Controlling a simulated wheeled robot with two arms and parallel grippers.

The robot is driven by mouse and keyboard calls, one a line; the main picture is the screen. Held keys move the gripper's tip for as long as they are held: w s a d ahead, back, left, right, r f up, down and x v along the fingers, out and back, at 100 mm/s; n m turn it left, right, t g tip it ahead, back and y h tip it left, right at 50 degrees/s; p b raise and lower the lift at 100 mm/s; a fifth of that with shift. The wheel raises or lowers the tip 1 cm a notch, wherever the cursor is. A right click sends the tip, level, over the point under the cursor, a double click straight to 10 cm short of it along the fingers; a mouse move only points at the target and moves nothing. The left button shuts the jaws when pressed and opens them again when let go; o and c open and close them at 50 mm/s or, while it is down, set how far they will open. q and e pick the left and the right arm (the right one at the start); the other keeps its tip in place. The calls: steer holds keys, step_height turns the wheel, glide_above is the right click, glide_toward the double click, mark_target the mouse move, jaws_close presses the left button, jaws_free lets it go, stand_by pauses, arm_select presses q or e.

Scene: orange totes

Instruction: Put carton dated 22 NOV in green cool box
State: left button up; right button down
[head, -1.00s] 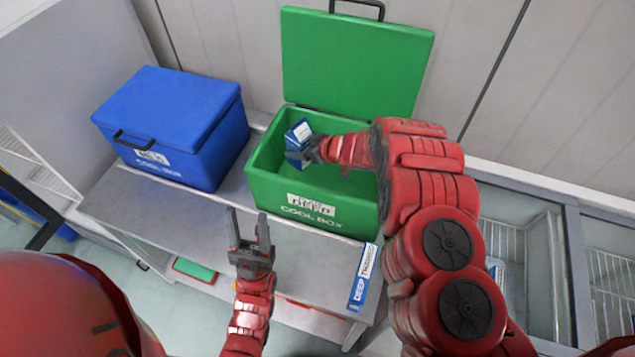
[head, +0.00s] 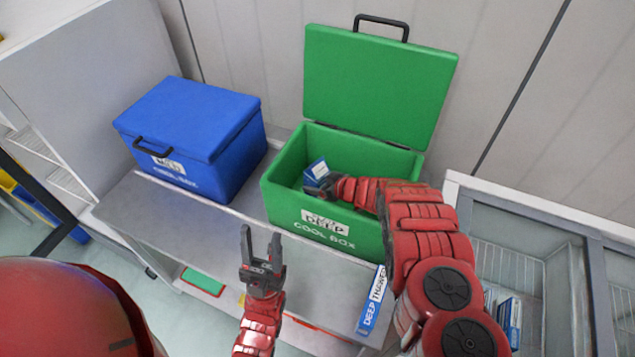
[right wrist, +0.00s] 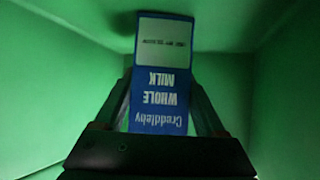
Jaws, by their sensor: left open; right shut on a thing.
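The green cool box (head: 285,195) stands open on the metal bench, its lid raised at the back. My right gripper (head: 322,187) reaches down inside it. It is shut on a blue and white milk carton (head: 316,170), which is inside the box. Whether the carton touches the box floor is unclear. My left gripper (head: 262,250) is open and empty in front of the box.
A closed blue cool box (head: 190,140) stands left of the green one on the metal bench (head: 170,220). A glass-topped cabinet (head: 520,245) with blue and white items stands at right.

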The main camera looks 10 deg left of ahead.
mark_target(323, 183)
jaws_free()
steer(key=shift+r, duration=0.1)
steer(key=shift+s+d+r, duration=0.2)
steer(key=shift+d+r, duration=0.1)
steer(key=shift+d, duration=0.2)
steer(key=p+v, duration=0.1)
steer(key=v, duration=0.1)
steer(key=p+v, duration=0.1)
steer(key=v, duration=0.1)
steer(key=shift+s+r, duration=0.25)
steer(key=shift+r, duration=0.15)
steer(key=shift+s+d+r+p, duration=0.3)
steer(key=shift+d+p, duration=0.2)
steer(key=shift+p, duration=0.2)
steer(key=shift+s+d, duration=0.1)
steer(key=shift+d, duration=0.05)
